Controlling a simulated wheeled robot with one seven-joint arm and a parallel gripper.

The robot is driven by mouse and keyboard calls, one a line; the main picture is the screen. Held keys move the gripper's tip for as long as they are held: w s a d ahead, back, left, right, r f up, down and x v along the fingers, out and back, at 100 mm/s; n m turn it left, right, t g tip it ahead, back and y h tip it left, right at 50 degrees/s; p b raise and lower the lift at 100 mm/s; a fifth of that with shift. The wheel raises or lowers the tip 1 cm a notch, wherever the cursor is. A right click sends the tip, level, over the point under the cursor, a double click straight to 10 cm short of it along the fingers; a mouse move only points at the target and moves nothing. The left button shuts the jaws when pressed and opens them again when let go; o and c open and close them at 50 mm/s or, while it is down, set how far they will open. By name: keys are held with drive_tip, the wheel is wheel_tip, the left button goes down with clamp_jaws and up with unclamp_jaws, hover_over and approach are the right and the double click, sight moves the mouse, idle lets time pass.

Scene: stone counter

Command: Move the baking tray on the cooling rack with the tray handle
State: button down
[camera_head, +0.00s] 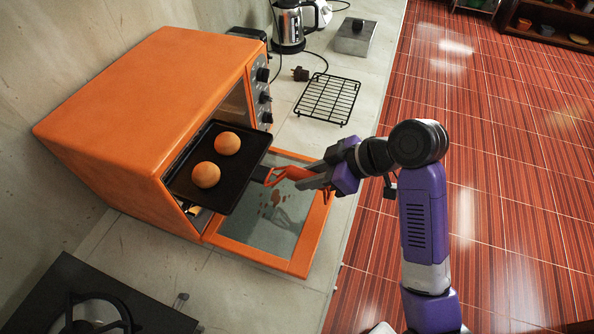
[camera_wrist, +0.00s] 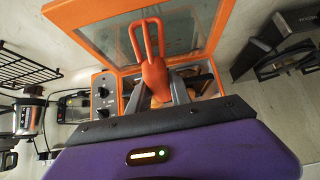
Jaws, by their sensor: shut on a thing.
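The black baking tray (camera_head: 240,183) with two round buns (camera_head: 207,175) sticks out of the orange oven's opening, over the lowered door; its inner edge is near the oven mouth. The orange tray handle (camera_head: 287,173) meets the tray's outer edge; whether it is fully hooked on I cannot tell. My gripper (camera_head: 305,182) is shut on the handle, to the right of the tray. In the wrist view the handle (camera_wrist: 154,75) stands between my fingers (camera_wrist: 182,92); the tray is mostly hidden there. The black wire cooling rack (camera_head: 327,99) lies empty on the counter; it also shows in the wrist view (camera_wrist: 22,70).
The orange oven (camera_head: 150,110) stands against the wall, its glass door (camera_head: 262,225) lowered. A black stove (camera_head: 75,295) is at lower left.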

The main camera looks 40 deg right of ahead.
drive_tip(key=s+d, duration=0.8)
drive_tip(key=s, duration=0.4)
drive_tip(key=shift+s+d, duration=0.2)
drive_tip(key=shift+s, duration=0.1)
idle(0.4)
idle(0.3)
